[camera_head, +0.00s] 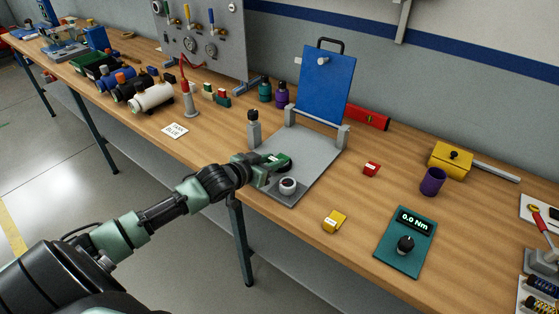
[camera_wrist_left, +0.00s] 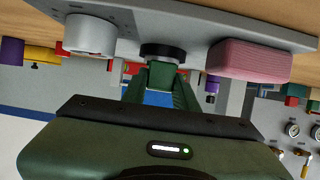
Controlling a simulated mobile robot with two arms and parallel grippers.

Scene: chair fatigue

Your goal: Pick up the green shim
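My left gripper (camera_head: 279,163) is low over the grey plate of a fixture, just behind a white round cup (camera_head: 288,186). In the left wrist view its dark green fingers (camera_wrist_left: 162,78) reach toward a black round knob (camera_wrist_left: 162,51). A green piece shows at the fingertips; I cannot tell whether it is the shim or part of the fingers. The white cup (camera_wrist_left: 90,35) and a pink block (camera_wrist_left: 250,60) flank them. Small green-and-white blocks (camera_head: 208,91) stand farther back on the bench; I cannot tell whether one is the shim. My right gripper is not in view.
The fixture's blue panel (camera_head: 327,85) stands upright behind the plate. A yellow block (camera_head: 334,221), a red block (camera_head: 371,169), a teal torque meter (camera_head: 405,243) and a purple cup (camera_head: 432,181) are to the right. A grey bottle (camera_head: 254,130) stands beside the plate.

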